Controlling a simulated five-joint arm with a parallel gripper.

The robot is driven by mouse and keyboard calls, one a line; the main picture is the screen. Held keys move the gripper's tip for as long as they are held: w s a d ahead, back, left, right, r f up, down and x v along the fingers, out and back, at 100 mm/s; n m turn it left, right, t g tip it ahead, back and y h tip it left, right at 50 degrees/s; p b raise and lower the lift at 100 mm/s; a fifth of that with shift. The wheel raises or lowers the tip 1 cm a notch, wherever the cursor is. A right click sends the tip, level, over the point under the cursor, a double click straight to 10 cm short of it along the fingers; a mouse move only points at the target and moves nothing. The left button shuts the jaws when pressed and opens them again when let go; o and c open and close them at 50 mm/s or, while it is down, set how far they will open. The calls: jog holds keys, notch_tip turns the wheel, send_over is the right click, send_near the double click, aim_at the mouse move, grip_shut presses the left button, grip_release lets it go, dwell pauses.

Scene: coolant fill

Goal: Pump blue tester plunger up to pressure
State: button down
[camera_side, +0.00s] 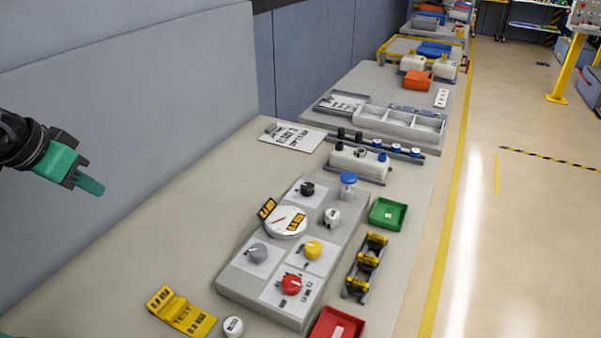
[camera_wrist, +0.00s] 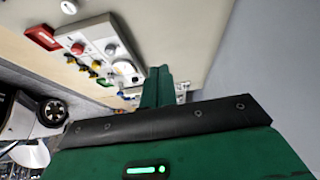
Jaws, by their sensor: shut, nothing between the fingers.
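The blue tester plunger (camera_side: 348,180) is a blue cap standing upright near the back right edge of the grey panel block (camera_side: 232,284) in the side view. A round white gauge (camera_side: 286,222) sits on the panel's left side, with yellow markers by it. My gripper (camera_side: 93,187) is green, shut and empty, in the air at the far left, well apart from the panel. In the wrist view the shut green fingers (camera_wrist: 157,86) point up past the panel (camera_wrist: 126,50), which appears small and far. I cannot make out the plunger clearly in the wrist view.
The panel carries black, grey, yellow and red (camera_side: 291,284) knobs. A green tray (camera_side: 388,214), a yellow-clipped rack (camera_side: 366,262) and a red tray (camera_side: 336,328) stand on its right.

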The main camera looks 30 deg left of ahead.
jog(key=w+d+r+n+t, duration=0.1)
jog(key=w+d+r, duration=0.15)
jog(key=w, duration=0.45)
jog(key=w+d+r, duration=0.2)
jog(key=w+r, duration=0.1)
jog(key=w, duration=0.4)
jog(key=n+t+h, duration=0.2)
jog(key=n+h, duration=0.1)
jog(key=n, duration=0.1)
send_over(347, 178)
notch_tip(347, 178, down, 11)
jog(key=shift+w, duration=0.1)
jog(key=shift+f, duration=4.3)
